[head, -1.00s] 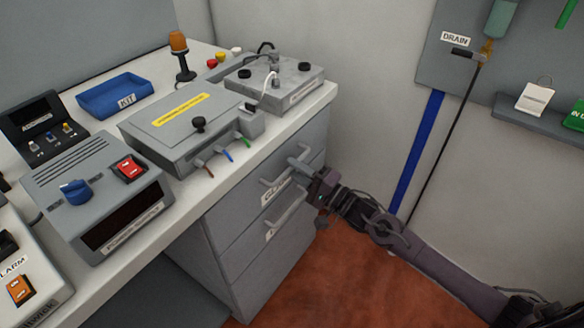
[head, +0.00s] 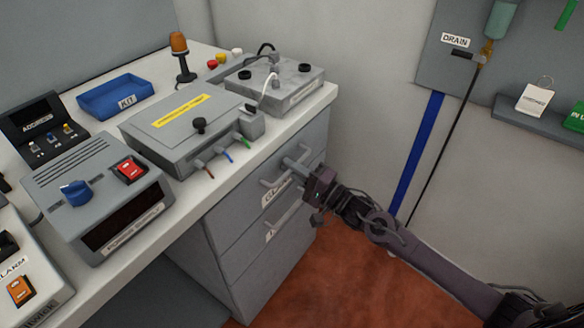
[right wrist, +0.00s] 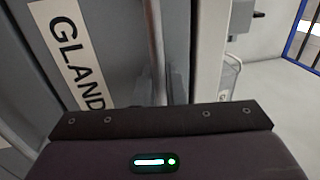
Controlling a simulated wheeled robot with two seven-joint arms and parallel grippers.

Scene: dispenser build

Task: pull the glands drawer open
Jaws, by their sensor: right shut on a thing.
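The glands drawer (head: 250,202) is the top drawer of the grey cabinet under the bench. Its label, partly covered in the head view, reads "GLAND" in the right wrist view (right wrist: 72,50). Its bar handle (head: 271,182) also shows in the right wrist view (right wrist: 155,50), running down behind the gripper. My right gripper (head: 293,166) is shut on this handle, and its fingers hide part of it. The drawer front looks about flush with the cabinet; a small gap cannot be told. My left gripper is not in view.
A lower drawer handle (head: 288,216) sits just below my right gripper. The bench top (head: 318,97) overhangs the drawers and carries several devices and a blue kit tray (head: 115,97). The red floor (head: 330,275) before the cabinet is clear except for my arm.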

